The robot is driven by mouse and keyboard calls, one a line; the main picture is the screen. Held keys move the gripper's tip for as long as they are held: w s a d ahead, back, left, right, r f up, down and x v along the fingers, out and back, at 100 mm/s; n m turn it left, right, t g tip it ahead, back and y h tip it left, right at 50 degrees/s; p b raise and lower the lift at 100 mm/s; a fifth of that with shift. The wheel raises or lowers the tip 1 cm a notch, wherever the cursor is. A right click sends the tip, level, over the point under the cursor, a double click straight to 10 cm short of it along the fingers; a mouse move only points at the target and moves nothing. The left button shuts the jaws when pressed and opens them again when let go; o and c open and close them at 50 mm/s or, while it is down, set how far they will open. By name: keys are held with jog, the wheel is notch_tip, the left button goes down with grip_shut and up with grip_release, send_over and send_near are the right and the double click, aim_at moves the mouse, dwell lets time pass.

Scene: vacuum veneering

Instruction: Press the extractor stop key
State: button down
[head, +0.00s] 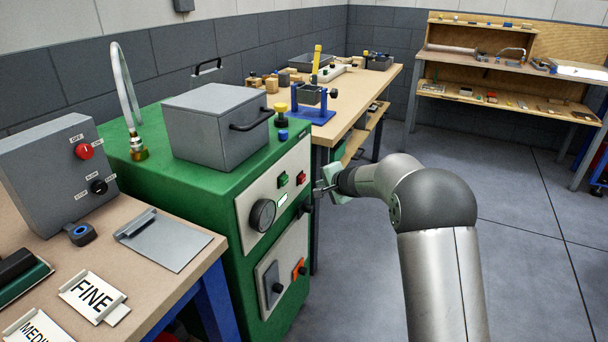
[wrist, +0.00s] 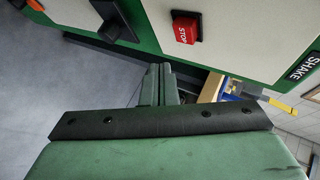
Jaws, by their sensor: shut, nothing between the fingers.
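The red stop key (head: 301,177) sits at the upper right of the light panel on the green machine's front. It also shows in the wrist view (wrist: 186,28), with white STOP lettering, tilted in the picture. My gripper (head: 319,189) is just right of the key in the head view. In the wrist view its fingers (wrist: 159,72) are together and empty, below and left of the key. A gap shows between fingertips and key in that view, so they look apart. How far the tips are from the panel face is hard to tell.
A green key (head: 283,180), a lit display (head: 282,198) and a black dial (head: 263,215) share the panel. A lower panel has an orange switch (head: 299,268). A wooden bench (head: 345,84) stands behind the machine. Open floor (head: 510,185) lies to the right.

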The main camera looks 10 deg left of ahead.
aim_at(301, 178)
jog(key=shift+w+a, duration=0.2)
jog(key=shift+a, duration=0.4)
jog(key=shift+w+a, duration=0.2)
jog(key=shift+a, duration=0.4)
jog(key=shift+a, duration=0.1)
dwell(1.1)
jog(key=shift+w+a, duration=0.1)
jog(key=shift+a, duration=0.2)
jog(key=shift+w+a, duration=0.15)
jog(key=shift+a, duration=0.4)
dwell(0.8)
jog(key=shift+d, duration=0.1)
jog(key=shift+s+d+b, duration=0.3)
jog(key=shift+d+b, duration=0.25)
jog(key=shift+d, duration=0.25)
